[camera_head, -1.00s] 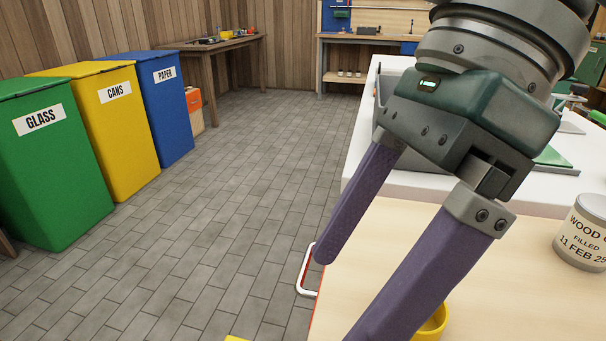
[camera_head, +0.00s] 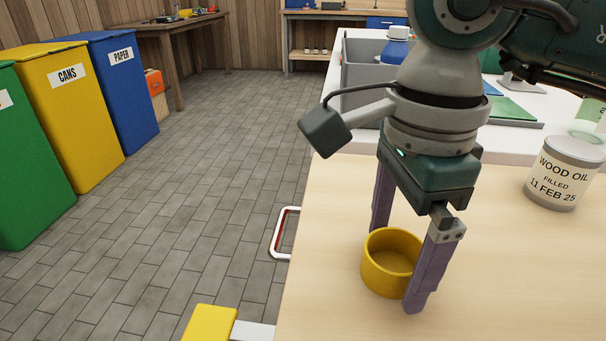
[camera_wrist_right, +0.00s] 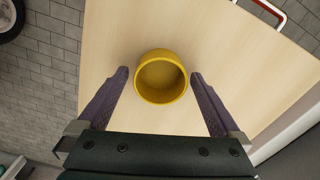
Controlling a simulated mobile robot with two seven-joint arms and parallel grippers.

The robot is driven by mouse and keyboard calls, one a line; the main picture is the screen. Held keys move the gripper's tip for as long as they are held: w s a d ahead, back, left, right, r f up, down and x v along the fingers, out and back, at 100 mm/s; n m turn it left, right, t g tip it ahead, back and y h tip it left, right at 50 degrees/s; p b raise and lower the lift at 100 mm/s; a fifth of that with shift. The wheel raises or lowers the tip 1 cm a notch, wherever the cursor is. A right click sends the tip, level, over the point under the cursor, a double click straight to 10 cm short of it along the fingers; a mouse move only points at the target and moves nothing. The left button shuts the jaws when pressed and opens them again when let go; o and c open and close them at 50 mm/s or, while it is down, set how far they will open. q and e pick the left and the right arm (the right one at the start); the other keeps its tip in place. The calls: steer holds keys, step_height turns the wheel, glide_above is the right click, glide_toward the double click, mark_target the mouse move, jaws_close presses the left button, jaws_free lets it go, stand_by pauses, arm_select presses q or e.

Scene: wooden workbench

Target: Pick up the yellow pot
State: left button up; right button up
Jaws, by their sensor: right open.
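The yellow pot (camera_head: 392,262) is a round, empty, open-topped cup standing upright on the light wooden bench top, near its left edge. My right gripper (camera_head: 393,270) is open and points down at the pot, with one purple finger behind it and one in front at its right side. In the right wrist view the pot (camera_wrist_right: 161,77) lies between and slightly beyond the two fingertips (camera_wrist_right: 159,75), with a gap visible on each side. The left gripper does not show in either view.
A wood oil can (camera_head: 564,173) stands to the right on the bench (camera_head: 500,270). A grey bin (camera_head: 362,75) and a blue bottle with a white cap (camera_head: 394,47) are behind my arm. A red-and-white handle (camera_head: 284,232) sticks out from the bench's left side.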

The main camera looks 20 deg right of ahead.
steer(key=shift+f, duration=0.15)
steer(key=c, duration=1.3)
